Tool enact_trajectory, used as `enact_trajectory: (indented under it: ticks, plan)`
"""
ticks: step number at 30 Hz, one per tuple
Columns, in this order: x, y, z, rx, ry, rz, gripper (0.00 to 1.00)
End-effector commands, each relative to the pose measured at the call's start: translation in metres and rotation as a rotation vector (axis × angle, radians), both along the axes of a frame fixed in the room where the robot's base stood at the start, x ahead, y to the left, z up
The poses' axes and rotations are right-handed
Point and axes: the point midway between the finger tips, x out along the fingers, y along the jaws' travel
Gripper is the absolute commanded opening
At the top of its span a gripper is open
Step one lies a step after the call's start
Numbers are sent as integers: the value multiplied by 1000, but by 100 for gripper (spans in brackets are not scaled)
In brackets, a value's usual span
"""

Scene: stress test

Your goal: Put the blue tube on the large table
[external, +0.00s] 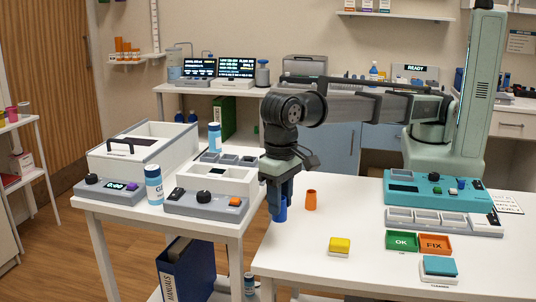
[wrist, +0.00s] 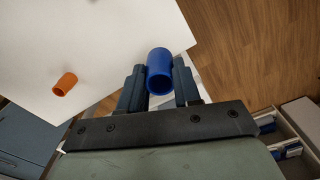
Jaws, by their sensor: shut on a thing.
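The blue tube (wrist: 160,62) is between the two fingers of my gripper (wrist: 159,78) in the wrist view, with its open end facing the camera. My gripper (external: 279,196) is shut on it. In the external view the blue tube (external: 281,213) hangs below the fingers, upright, and is partly hidden by them. It appears at the left edge of the large white table (external: 300,252). The table also shows in the wrist view (wrist: 95,40), its edge passing behind the tube. I cannot tell the height of the tube above the tabletop.
An orange tube (external: 311,200) stands on the large table close to the right of my gripper. A yellow-topped block (external: 339,246), green OK tray (external: 401,240), orange FIX tray (external: 435,243) and teal-topped block (external: 439,267) lie farther right. A small side table (external: 225,225) with devices stands left, across a gap.

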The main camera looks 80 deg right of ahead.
Motion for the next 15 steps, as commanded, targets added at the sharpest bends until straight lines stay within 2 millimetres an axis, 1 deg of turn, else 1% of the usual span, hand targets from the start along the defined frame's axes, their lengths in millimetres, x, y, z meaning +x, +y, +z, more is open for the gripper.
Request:
enact_trajectory:
  ticks: [5, 8, 12, 15]
  plan:
    - [0, 0, -9, -1, 0, 0, 4]
    - [0, -1, -21, -1, 0, 0, 4]
    - [0, -1, -45, -2, 1, 0, 4]
    - [0, 0, -58, -1, 0, 0, 4]
